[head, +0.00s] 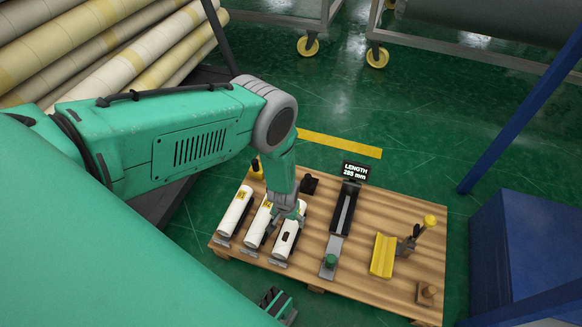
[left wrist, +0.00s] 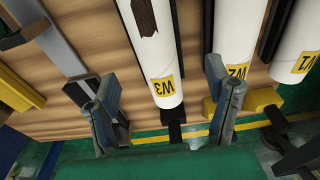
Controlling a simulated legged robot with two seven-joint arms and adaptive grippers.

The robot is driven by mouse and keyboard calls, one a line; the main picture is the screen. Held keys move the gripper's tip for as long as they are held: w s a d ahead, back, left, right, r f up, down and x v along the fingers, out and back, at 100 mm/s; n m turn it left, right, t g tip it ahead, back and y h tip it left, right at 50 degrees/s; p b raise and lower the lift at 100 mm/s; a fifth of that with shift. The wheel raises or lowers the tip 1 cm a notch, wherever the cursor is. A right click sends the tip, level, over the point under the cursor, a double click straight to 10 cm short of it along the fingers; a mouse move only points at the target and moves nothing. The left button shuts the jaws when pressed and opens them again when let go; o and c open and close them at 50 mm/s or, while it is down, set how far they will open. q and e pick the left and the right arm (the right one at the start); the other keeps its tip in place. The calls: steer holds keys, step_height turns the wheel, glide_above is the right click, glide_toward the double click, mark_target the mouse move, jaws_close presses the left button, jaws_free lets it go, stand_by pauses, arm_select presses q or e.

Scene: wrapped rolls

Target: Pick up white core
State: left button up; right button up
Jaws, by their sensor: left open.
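Three white cores lie side by side on the wooden board in the head view: a left one (head: 235,212), a middle one (head: 259,223) and a right one (head: 283,242). In the left wrist view they carry yellow labels: W3 (left wrist: 168,60), W2 (left wrist: 234,40) and W1 (left wrist: 295,45). W3 has a dark brown patch on its side. My left gripper (head: 287,208) is over the far end of the right core. In the left wrist view its open fingers (left wrist: 165,105) stand either side of W3's labelled end, apart from it. Part of what looks like my right gripper (head: 278,304) shows at the bottom edge.
The board (head: 330,275) also holds a dark channel gauge (head: 343,212) with a "LENGTH 285 mm" display (head: 354,173), a yellow block (head: 383,255) and a yellow-knobbed lever (head: 429,222). A blue cabinet (head: 515,255) stands right. Wrapped rolls (head: 100,45) are stacked upper left.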

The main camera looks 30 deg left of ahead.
mark_target(290, 226)
arm_select(q)
steer(key=shift+w+a+f, duration=0.1)
steer(key=shift+a+f, duration=0.15)
steer(key=shift+f, duration=0.35)
steer(key=shift+a+f, duration=0.25)
steer(key=shift+f, duration=0.35)
steer(key=shift+f+b, duration=0.25)
steer(key=shift+b, duration=0.15)
steer(key=f+b, duration=0.1)
steer(key=d+f, duration=0.1)
steer(key=f+b, duration=0.1)
steer(key=shift+w+d+f+b, duration=0.1)
steer(key=shift+d+f+b, duration=0.05)
steer(key=shift+d+b, duration=0.2)
steer(key=shift+w+f, duration=0.15)
steer(key=shift+f, duration=0.35)
steer(key=shift+a+f, duration=0.1)
steer(key=shift+a, duration=0.25)
steer(key=shift+c, duration=0.4)
steer(key=shift+d, duration=0.1)
steer(key=c, duration=1.2)
steer(key=shift+d, duration=0.15)
steer(key=shift+c, duration=0.5)
arm_select(e)
steer(key=shift+a+f, duration=0.15)
steer(key=shift+f, duration=2)
